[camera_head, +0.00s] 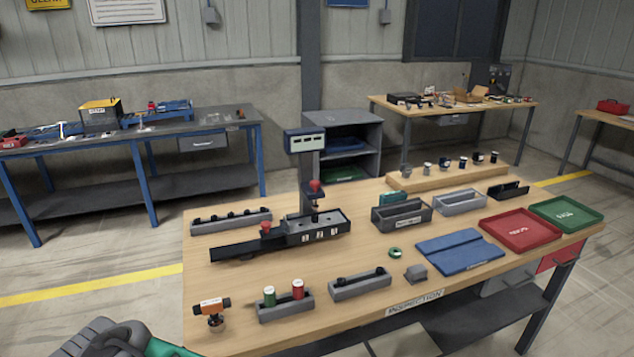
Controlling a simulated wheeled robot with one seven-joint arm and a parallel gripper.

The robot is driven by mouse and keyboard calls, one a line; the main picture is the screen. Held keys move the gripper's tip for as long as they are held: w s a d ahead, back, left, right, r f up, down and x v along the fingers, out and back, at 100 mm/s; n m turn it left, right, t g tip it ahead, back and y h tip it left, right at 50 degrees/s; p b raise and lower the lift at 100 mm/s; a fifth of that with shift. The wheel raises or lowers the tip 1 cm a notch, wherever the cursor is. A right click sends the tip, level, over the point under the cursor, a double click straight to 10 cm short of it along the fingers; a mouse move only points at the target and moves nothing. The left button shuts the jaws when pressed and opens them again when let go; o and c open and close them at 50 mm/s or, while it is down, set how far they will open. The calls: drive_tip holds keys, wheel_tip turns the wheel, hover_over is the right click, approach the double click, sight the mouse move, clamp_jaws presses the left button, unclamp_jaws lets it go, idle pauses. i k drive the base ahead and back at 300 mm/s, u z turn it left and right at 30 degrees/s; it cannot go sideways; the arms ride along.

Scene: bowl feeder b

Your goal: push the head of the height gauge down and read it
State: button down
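The height gauge (308,172) stands upright on the wooden inspection table, left of its middle. A second red knob (265,227) is on the long dark slide to the left. No gripper fingers show. A dark grey and green shape at the bottom left may be part of my arm; I cannot tell.
Grey racks (232,221) and (361,284) flank the gauge. Green and red cylinders (298,289) and an orange-topped tool (212,308) stand at the front left. A blue mat (460,253), red tray (519,230) and green tray (566,213) lie right.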

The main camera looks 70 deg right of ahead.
sight(312, 189)
drive_tip(key=k, duration=0.7)
drive_tip(key=z, duration=1)
drive_tip(key=i, duration=0.55)
